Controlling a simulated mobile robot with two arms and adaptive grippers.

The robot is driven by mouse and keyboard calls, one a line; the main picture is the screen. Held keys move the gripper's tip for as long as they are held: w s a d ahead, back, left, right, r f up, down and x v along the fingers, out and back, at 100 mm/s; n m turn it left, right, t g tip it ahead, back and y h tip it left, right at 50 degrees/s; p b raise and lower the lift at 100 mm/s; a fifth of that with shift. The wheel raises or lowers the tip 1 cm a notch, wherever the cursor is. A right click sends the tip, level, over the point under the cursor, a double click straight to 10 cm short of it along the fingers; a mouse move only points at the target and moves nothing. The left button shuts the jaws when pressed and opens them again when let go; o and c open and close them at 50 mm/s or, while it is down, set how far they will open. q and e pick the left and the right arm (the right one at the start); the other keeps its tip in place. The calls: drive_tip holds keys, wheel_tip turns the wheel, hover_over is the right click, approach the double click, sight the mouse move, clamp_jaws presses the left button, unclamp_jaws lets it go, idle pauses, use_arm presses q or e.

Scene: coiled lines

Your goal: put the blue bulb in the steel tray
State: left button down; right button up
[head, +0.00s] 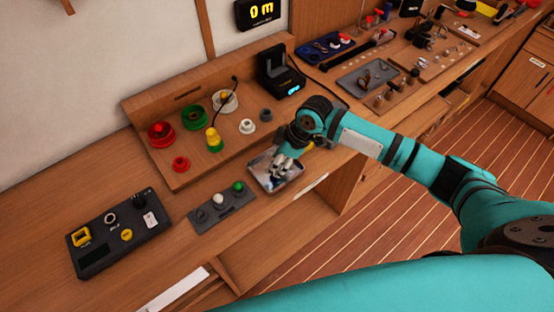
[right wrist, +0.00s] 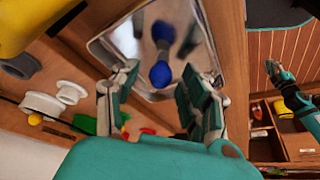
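The steel tray (head: 295,188) lies on the bench top in the head view, just below my right gripper (head: 279,167). In the right wrist view its shiny floor and rim (right wrist: 150,97) fill the top middle. The blue bulb (right wrist: 161,74) is over the tray floor there, grey cap towards the floor with a reflection beyond it. Whether the cap touches is hard to tell. The fingers of my right gripper (right wrist: 158,82) are spread, with a gap on each side of the bulb. The gripper hides the bulb in the head view. My left gripper (right wrist: 273,70) shows small at the right.
A raised wooden shelf with red, green, yellow and white pieces stands behind, beside a black device (head: 280,75). A dark panel (head: 118,235) lies at the left. Bare bench lies between.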

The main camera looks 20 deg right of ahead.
drive_tip(key=b+v, duration=0.1)
drive_tip(key=v, duration=1.1)
drive_tip(key=shift+r+b, duration=0.15)
drive_tip(key=shift+b, duration=0.25)
